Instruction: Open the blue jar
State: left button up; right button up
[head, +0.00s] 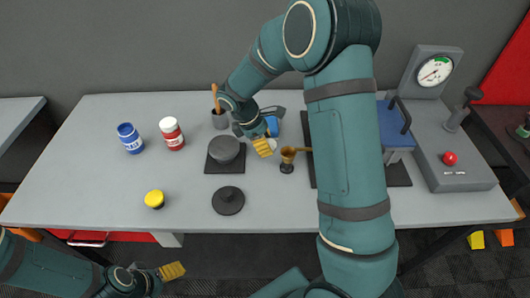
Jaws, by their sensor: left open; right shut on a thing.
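A blue jar (131,142) with a blue lid (126,129) and a pale label stands upright at the left of the table, the lid on it. My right gripper (264,147), with yellow fingertips, is at the middle of the table, well to the right of the jar. It is shut on a small pale thing (273,144), mostly hidden by the fingers. My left gripper (173,271) is open, in front of the table's near edge at lower left, apart from the jar.
A red jar (173,138) stands right of the blue one. A blue object (272,126) is behind my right gripper.

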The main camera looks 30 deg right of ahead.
jog(key=shift+d+f+b, duration=0.1)
jog(key=shift+f+b, duration=0.35)
jog(key=shift+f, duration=1.65)
jog(key=shift+s, duration=0.1)
jog(key=shift+f, duration=0.15)
jog(key=o, duration=0.7)
jog(key=shift+p+v, duration=1.35)
jog(key=shift+v, duration=4.8)
